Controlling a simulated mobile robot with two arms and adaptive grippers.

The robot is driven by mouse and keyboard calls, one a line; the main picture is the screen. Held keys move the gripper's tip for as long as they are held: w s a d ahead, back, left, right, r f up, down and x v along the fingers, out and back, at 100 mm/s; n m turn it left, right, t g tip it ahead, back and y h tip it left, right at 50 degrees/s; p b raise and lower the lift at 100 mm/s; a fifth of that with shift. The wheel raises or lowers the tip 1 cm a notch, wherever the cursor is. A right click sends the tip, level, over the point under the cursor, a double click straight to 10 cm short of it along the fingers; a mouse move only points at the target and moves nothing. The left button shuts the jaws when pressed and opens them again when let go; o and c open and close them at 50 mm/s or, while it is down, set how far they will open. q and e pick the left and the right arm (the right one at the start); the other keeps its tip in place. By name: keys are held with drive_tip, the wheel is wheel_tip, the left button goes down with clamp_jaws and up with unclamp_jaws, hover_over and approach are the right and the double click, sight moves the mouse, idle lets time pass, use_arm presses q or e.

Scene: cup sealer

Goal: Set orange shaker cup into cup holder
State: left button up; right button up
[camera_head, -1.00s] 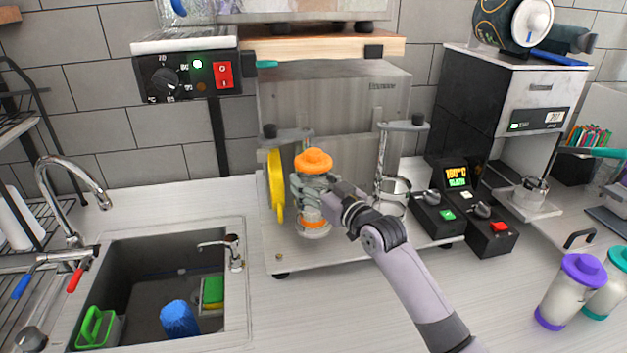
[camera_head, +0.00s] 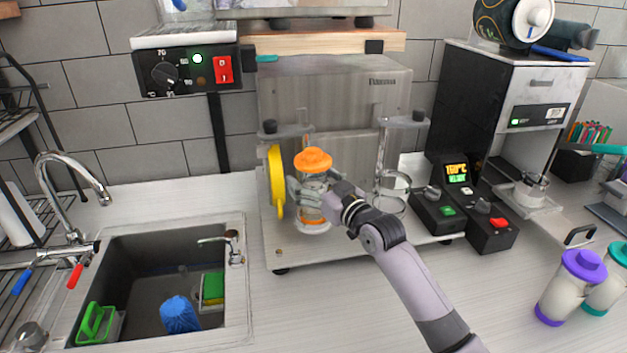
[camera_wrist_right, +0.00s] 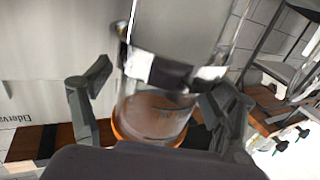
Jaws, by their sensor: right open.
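The orange shaker cup, clear with an orange lid (camera_head: 313,160) and orange base band (camera_head: 313,222), stands upright at the left station of the steel cup sealer (camera_head: 335,110). A shiny band (camera_wrist_right: 170,72) crosses the cup in the right wrist view, where the cup's clear wall (camera_wrist_right: 150,108) also shows. The left cup holder is mostly hidden by the cup and gripper. The right cup holder ring (camera_head: 393,184) is empty. My right gripper (camera_head: 308,190) is open, with its fingers (camera_wrist_right: 155,100) on either side of the cup. My left gripper is not in view.
A yellow handle (camera_head: 276,180) is close left of the cup. A sink (camera_head: 160,240) lies at the left front. Black control boxes (camera_head: 490,229) stand right of the holders. Purple-lidded (camera_head: 567,295) and teal-lidded cups stand at the right front. The front counter has free room.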

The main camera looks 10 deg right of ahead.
drive_tip(key=shift+s+d+r, duration=0.1)
drive_tip(key=shift+r, duration=0.15)
drive_tip(key=b+v, duration=0.2)
drive_tip(key=v, duration=0.9)
drive_tip(key=shift+s+b, duration=0.3)
drive_tip(key=shift+s, duration=0.05)
